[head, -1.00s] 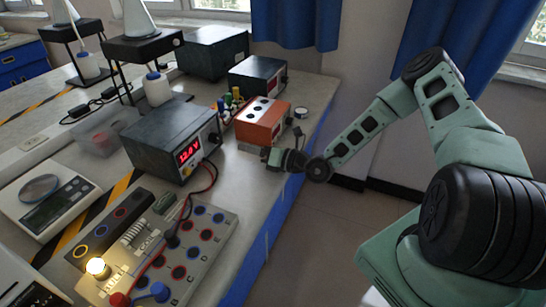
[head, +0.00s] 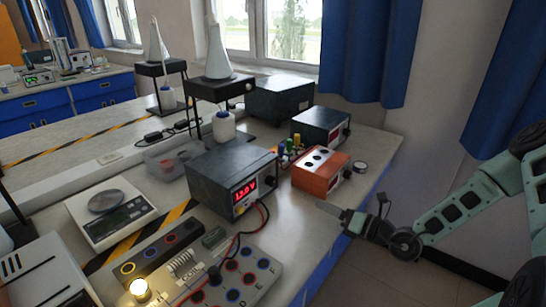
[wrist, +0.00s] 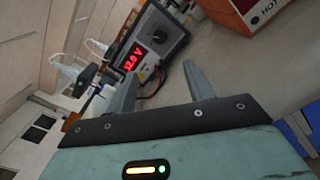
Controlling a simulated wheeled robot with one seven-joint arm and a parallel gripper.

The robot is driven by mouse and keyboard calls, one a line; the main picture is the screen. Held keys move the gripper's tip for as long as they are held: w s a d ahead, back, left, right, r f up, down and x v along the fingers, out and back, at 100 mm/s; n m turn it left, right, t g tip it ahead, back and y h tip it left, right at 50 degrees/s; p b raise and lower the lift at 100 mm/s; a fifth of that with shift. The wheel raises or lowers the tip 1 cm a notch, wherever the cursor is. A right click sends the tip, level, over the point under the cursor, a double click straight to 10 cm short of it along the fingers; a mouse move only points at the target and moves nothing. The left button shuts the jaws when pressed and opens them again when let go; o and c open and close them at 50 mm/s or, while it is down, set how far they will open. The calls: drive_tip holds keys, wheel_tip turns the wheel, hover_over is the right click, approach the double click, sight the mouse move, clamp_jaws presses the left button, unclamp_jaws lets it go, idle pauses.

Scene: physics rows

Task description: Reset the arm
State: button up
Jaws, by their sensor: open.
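My gripper (head: 335,211) is at the bench's right edge in the head view, in front of the orange box and right of the lit power supply. In the wrist view its two fingers (wrist: 160,92) stand apart with nothing between them. My green arm reaches in from the right side of the head view. The power supply (head: 215,185) has a red display and also shows in the wrist view (wrist: 165,40).
An orange box (head: 318,180) stands behind my gripper on the bench (head: 290,225). A circuit board (head: 250,255) with a glowing bulb (head: 139,288) and cables lies at the front. A scale (head: 135,225) is at left. The floor right of the bench looks clear.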

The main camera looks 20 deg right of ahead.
drive_tip(key=s+a+r+n+g+y, duration=0.1)
drive_tip(key=s+a+r+n+g, duration=0.4)
drive_tip(key=s+a+n+g, duration=0.55)
drive_tip(key=s+a+r+n+g+y, duration=0.1)
drive_tip(key=s+a+r+n+g, duration=0.3)
drive_tip(key=s+a+n+g, duration=0.7)
drive_tip(key=s+d+r+n+t+h, duration=0.2)
drive_tip(key=n+h, duration=0.4)
drive_tip(key=n, duration=0.5)
drive_tip(key=s+d+r+n+t+h, duration=0.2)
drive_tip(key=s+r+n+t+h, duration=0.3)
drive_tip(key=n, duration=0.7)
drive_tip(key=shift+d+r+h, duration=0.2)
drive_tip(key=shift+r+h, duration=0.25)
drive_tip(key=shift+h, duration=0.05)
